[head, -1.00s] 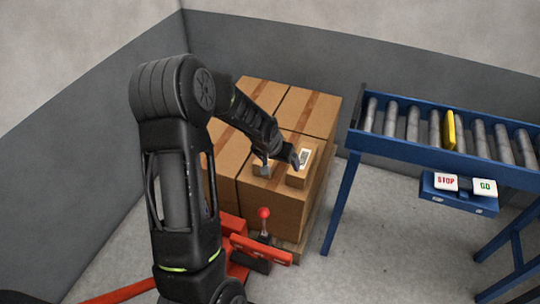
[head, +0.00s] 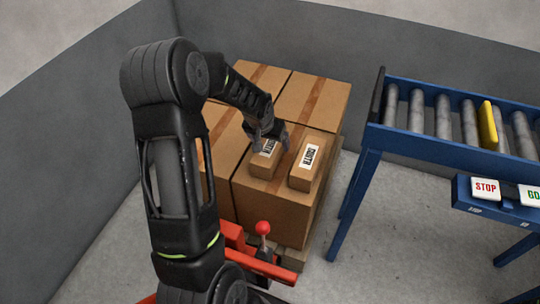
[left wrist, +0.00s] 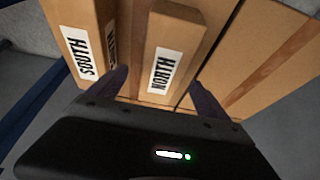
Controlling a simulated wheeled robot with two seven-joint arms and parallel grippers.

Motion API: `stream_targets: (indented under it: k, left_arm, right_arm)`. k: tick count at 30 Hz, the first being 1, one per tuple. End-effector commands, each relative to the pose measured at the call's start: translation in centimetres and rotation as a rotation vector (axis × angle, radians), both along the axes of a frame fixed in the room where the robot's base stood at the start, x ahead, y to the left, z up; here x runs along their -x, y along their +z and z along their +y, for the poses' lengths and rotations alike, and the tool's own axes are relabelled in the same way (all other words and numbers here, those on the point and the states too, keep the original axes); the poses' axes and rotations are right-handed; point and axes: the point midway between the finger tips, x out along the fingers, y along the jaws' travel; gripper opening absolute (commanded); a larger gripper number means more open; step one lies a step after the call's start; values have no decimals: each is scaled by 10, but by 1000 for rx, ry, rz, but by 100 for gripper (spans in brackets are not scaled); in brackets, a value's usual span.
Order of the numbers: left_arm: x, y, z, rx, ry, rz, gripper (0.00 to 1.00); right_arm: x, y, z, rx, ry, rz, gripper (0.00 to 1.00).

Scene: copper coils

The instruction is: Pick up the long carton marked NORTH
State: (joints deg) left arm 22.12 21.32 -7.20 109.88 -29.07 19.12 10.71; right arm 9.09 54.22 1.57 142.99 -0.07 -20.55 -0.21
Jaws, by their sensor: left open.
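The long carton marked NORTH (left wrist: 172,50) is a brown box with a white label, right of centre in the left wrist view. In the head view the NORTH carton (head: 262,166) is the left of two small cartons on the big boxes, its label partly hidden by my gripper. My left gripper (head: 270,140) is open at this carton's far end. In the left wrist view its fingertips (left wrist: 158,82) lie either side of the NORTH carton; I cannot tell how far above. The carton marked SOUTH (left wrist: 85,45) lies beside it, at right in the head view (head: 309,161).
Big taped cartons (head: 312,100) are stacked on a pallet. A red frame with a red-knobbed lever (head: 263,228) stands in front. A blue roller conveyor (head: 440,142) with a yellow bar and STOP and GO buttons (head: 486,189) is at right. Grey walls stand behind and left.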

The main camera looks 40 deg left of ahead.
Motion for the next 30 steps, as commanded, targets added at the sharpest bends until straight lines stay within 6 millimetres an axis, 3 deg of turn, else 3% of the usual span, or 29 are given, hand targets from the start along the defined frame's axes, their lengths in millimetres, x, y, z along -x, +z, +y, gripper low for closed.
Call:
stream_targets:
  k: [11,19,30]
  left_arm:
    - [0,-3,0,0,0,0,89]
    - [-9,-26,3,0,0,1,89]
    - [-10,-30,4,0,0,1,89]
  right_arm:
    - [0,-3,0,0,0,0,36]
    - [0,-7,0,0,0,0,36]
    - [0,-7,0,0,0,0,36]
